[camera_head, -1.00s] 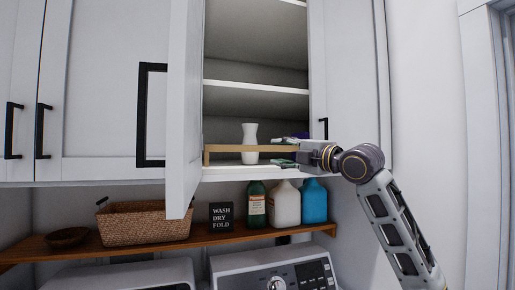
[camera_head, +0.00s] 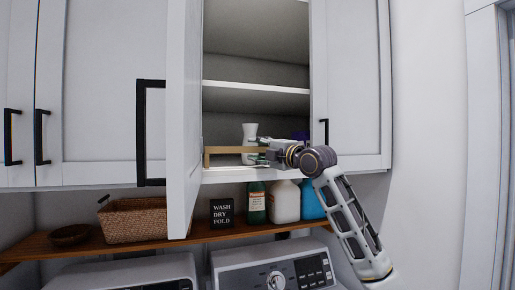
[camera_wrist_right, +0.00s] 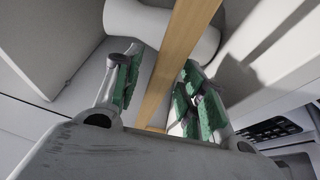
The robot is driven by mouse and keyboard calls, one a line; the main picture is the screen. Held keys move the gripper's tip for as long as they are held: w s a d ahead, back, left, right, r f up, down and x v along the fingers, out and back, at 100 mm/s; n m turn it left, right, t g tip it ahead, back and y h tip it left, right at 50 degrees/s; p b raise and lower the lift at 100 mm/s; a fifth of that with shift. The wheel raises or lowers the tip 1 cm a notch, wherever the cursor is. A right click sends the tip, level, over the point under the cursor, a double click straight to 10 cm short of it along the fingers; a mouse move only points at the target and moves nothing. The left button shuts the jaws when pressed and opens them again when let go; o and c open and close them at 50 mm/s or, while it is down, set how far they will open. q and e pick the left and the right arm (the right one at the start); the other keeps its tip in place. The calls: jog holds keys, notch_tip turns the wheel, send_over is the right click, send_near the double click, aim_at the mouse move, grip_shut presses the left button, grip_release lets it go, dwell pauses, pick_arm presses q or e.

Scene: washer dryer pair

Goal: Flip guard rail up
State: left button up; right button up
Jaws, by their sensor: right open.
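The guard rail is a light wooden bar (camera_head: 226,150) across the front of the open cabinet's bottom shelf. A white vase (camera_head: 249,133) stands behind it. My right gripper (camera_head: 259,151) is at the rail's right part, in front of the vase. The white vase (camera_wrist_right: 160,27) lies beyond the rail there. The rail's right end is hidden by my gripper. My left gripper is out of view.
The open cabinet door (camera_head: 184,120) stands to the left of the rail. Below, a wooden shelf (camera_head: 170,241) holds a wicker basket (camera_head: 135,220), a sign (camera_head: 221,212) and several bottles. Washer and dryer stand underneath. The upper cabinet shelves are empty.

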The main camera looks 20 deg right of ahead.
jog(key=shift+w+a, duration=0.1)
jog(key=shift+w, duration=0.15)
grip_shut()
jog(key=shift+w+m+g+h, duration=0.3)
jog(key=shift+g+h, duration=0.2)
jog(key=shift+g, duration=0.1)
dwell(0.4)
grip_release()
jog(key=shift+s, duration=0.1)
jog(key=v, duration=1.1)
jog(key=shift+s+d, duration=0.25)
jog(key=shift+s, duration=0.1)
